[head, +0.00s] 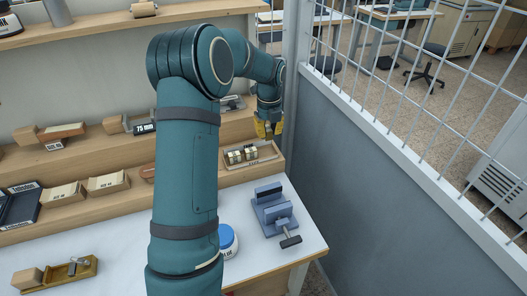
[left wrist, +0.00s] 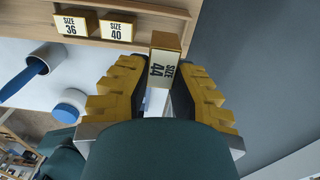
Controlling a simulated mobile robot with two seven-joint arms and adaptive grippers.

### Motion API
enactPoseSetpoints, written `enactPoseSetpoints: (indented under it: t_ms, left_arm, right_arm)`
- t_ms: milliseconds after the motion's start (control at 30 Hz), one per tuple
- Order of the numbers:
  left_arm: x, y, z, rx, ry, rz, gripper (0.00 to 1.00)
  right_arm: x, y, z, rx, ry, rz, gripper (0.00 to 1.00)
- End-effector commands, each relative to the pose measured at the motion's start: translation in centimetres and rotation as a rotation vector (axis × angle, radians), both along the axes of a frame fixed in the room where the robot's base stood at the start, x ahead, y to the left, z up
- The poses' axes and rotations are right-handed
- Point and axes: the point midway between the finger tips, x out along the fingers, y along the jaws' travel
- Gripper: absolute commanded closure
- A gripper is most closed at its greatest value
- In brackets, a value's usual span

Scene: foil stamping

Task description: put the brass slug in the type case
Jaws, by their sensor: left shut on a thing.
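My left gripper (head: 268,131) has yellow fingers and hangs just above the right part of the type case. In the left wrist view the left gripper (left wrist: 160,75) is shut on the brass slug (left wrist: 165,42), a small block with a white face marked "SIZE 44". The type case (head: 255,165) is a shallow wooden tray at the right end of the lower shelf. Slugs marked "SIZE 36" (left wrist: 70,25) and "SIZE 40" (left wrist: 117,30) sit in it, left of the held slug. Whether the held slug touches the case cannot be told. My right gripper is not in view.
A blue-grey vise (head: 272,210) stands on the white table before the case. A blue-lidded jar (head: 228,238) is partly behind my arm. A wooden holder (head: 60,275) lies front left. A grey wall and white bars (head: 420,140) close off the right.

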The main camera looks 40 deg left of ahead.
Motion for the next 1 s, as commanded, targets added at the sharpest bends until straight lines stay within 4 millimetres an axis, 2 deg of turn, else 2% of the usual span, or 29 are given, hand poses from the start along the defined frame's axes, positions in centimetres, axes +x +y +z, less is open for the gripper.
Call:
enactPoseSetpoints:
  t_ms: [33, 267, 500, 933, 967, 1000]
  left_arm:
    - [0.0, 0.0, -1.1, -0.001, 0.003, 0.0, 1.0]
    - [0.0, 0.0, -3.2, 0.0, 0.001, 0.001, 1.0]
    - [0.0, 0.0, -6.8, 0.001, 0.002, 0.0, 1.0]
    - [0.0, 0.0, -7.4, 0.001, 0.0, 0.002, 1.0]
    - [0.0, 0.0, -7.3, 0.0, 0.0, 0.002, 0.7]
    - [0.0, 0.0, -7.3, 0.0, 0.0, 0.002, 0.7]
  right_arm:
    - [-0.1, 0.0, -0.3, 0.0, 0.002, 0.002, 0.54]
    - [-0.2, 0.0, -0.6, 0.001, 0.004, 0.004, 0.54]
    - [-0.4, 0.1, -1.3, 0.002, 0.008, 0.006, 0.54]
    - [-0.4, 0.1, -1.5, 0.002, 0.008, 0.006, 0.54]
    - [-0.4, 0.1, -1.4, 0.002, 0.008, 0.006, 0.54]
    - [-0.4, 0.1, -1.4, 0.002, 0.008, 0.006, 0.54]
